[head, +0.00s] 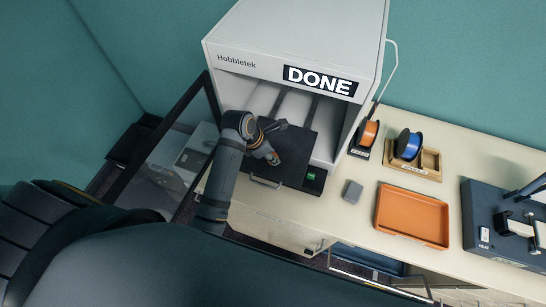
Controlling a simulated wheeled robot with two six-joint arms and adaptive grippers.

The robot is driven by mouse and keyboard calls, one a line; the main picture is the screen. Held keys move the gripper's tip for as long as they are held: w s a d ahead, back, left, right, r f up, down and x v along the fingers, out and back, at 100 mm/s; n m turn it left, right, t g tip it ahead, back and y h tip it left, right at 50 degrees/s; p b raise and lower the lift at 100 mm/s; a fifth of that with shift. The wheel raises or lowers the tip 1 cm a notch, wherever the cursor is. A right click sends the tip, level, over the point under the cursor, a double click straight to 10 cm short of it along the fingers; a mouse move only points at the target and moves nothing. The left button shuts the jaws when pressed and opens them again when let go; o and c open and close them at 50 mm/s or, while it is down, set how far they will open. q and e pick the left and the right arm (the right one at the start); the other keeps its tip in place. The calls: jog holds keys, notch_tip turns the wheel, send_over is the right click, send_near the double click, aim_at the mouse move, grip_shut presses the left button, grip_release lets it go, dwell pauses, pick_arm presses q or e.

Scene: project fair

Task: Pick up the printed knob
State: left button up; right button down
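The white printer (290,30), labelled Hobbletek with a DONE sign, stands open at the front. Its black print bed (297,150) shows inside, with a handle at the front edge. My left gripper (270,157) is low over the left part of this bed. A small orange patch shows at the gripper. I cannot tell whether it is the printed knob or part of the gripper. No knob shows clearly elsewhere on the bed. The fingers are too small and dark to tell open from shut. My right gripper is not in view.
The printer's glass door (172,160) stands open at the left. On the beige bench are an orange tray (412,216), a small grey block (352,191), orange (369,133) and blue (408,145) spools, and a dark machine (490,235) at the right. Bench around the block is clear.

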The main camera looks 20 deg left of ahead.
pick_arm(q)
jog(key=shift+c, duration=1)
